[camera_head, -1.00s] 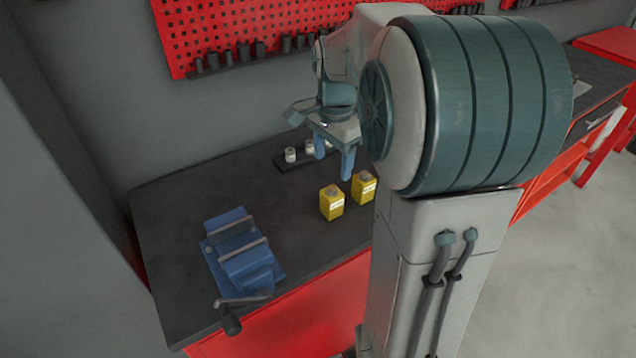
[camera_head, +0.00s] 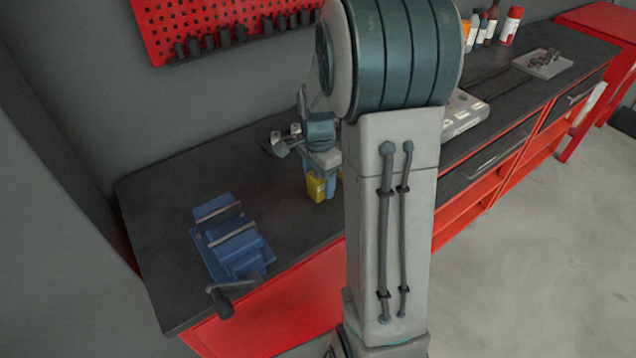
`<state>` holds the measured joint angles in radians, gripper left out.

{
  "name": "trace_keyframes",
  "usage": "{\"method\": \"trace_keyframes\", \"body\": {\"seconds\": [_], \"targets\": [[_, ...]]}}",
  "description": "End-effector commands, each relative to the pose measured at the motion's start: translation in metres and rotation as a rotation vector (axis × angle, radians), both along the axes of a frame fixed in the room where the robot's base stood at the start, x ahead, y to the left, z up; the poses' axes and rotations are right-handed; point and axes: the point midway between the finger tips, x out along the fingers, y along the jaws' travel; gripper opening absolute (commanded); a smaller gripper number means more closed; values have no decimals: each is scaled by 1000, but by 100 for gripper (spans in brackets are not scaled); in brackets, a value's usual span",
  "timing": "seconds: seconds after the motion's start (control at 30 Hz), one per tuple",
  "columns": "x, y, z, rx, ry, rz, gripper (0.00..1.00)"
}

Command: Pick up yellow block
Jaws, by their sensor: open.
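A yellow block (camera_head: 315,187) stands on the dark bench top, partly covered by my gripper. My gripper (camera_head: 328,187) is low over the bench, pointing down, right at this block. One blue finger shows against the block's right side; the other finger is hidden. The jaws are open. I cannot tell whether the fingers straddle the block or touch it. A thin bit of yellow shows right of the finger, beside my arm; the rest of it is hidden.
A blue vise (camera_head: 232,240) with a dark handle stands at the bench's left front. A red pegboard (camera_head: 200,28) hangs on the wall behind. Bottles (camera_head: 488,25) and a light tray (camera_head: 543,63) are at the far right.

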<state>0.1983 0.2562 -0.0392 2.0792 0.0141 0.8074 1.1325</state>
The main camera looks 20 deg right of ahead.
Motion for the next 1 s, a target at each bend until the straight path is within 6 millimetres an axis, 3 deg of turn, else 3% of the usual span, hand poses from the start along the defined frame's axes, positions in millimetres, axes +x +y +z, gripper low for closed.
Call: {"method": "trace_keyframes", "body": {"seconds": [0.13,0.4,0.63,0.87,1.0], "targets": [[0,0,-16,1,2,0,65],[0,0,-18,-1,-1,0,63],[0,0,-18,-1,-1,0,1],[1,-1,-16,-1,-3,0,1],[2,-1,-3,-2,-7,1,1]]}}
